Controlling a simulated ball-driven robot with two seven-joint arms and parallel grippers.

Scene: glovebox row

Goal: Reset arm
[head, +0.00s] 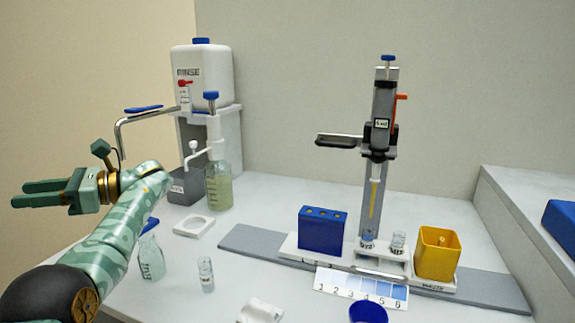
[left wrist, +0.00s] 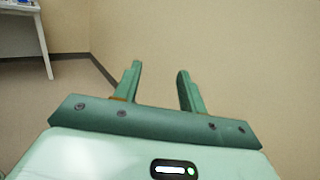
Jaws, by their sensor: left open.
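My left gripper (head: 38,193) is raised at the left of the head view, with its fingers pointing left, away from the bench equipment. Its two fingers are apart with nothing between them. In the left wrist view, the open left gripper (left wrist: 156,82) faces a bare beige wall and holds nothing. My right gripper is in neither view.
A rinse station (head: 203,75) with a lever and glass bottle (head: 219,188) stands behind my left arm. A pipette stand (head: 383,110), blue block (head: 322,231) and yellow cup (head: 437,254) are at centre right. A small vial (head: 206,274) stands near my forearm. The wall side is clear.

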